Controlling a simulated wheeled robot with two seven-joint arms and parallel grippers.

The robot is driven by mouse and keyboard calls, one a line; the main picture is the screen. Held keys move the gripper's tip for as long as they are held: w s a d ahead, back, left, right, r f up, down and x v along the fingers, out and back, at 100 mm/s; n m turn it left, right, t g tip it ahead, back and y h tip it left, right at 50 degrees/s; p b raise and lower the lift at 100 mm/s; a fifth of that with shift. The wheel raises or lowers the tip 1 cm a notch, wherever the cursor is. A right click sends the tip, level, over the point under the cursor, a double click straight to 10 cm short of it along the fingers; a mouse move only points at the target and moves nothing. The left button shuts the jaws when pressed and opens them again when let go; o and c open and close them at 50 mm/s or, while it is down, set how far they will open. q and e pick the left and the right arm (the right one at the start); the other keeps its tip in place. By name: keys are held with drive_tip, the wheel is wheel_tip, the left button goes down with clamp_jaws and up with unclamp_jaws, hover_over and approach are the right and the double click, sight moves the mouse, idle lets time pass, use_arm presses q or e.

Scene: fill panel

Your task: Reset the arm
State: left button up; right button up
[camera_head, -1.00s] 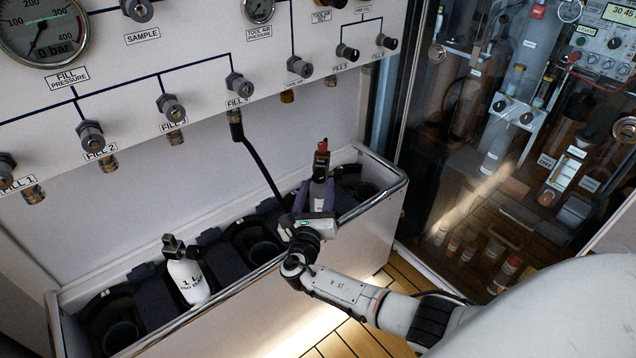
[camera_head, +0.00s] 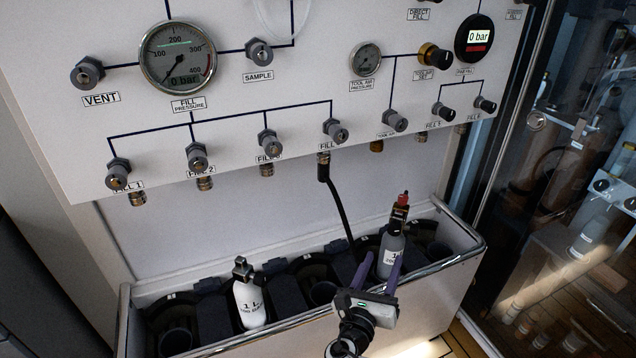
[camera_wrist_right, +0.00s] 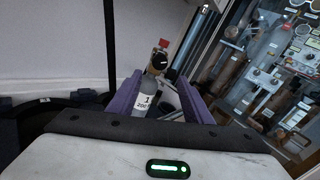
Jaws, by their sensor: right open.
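My right gripper (camera_head: 378,274) is at the front edge of the rack, its two purple fingers spread apart. A grey bottle with a black valve and red cap (camera_head: 392,245) stands in the rack just beyond the fingertips. In the right wrist view the open right gripper (camera_wrist_right: 158,95) shows the bottle (camera_wrist_right: 148,95) between and beyond its fingers, and nothing appears gripped. My left gripper is not in view.
The rack (camera_head: 470,259) has a metal rim and several dark wells. A white bottle (camera_head: 250,303) stands further left. A black hose (camera_head: 338,208) hangs from the fill panel (camera_head: 100,30) into the rack. A glass-fronted cabinet (camera_head: 560,200) is at the right.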

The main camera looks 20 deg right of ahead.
drive_tip(key=s+a+f+m+g+y, duration=0.35)
drive_tip(key=s+f+m, duration=0.25)
drive_tip(key=s+f, duration=0.25)
drive_tip(key=s+a+f+m+g+y, duration=0.25)
drive_tip(key=s+f+m+y, duration=0.35)
drive_tip(key=f, duration=0.3)
drive_tip(key=s+a+r+m+y, duration=0.2)
drive_tip(key=s+a+m, duration=0.2)
drive_tip(key=s+m, duration=0.2)
drive_tip(key=s+a+r+m+t+y, duration=0.1)
drive_tip(key=s+a+r+m+y, duration=0.1)
drive_tip(key=m, duration=0.8)
drive_tip(key=s+a+y, duration=0.1)
drive_tip(key=s+a, duration=0.1)
drive_tip(key=s, duration=0.1)
drive_tip(key=shift+s+a+r, duration=0.25)
drive_tip(key=shift+s, duration=0.1)
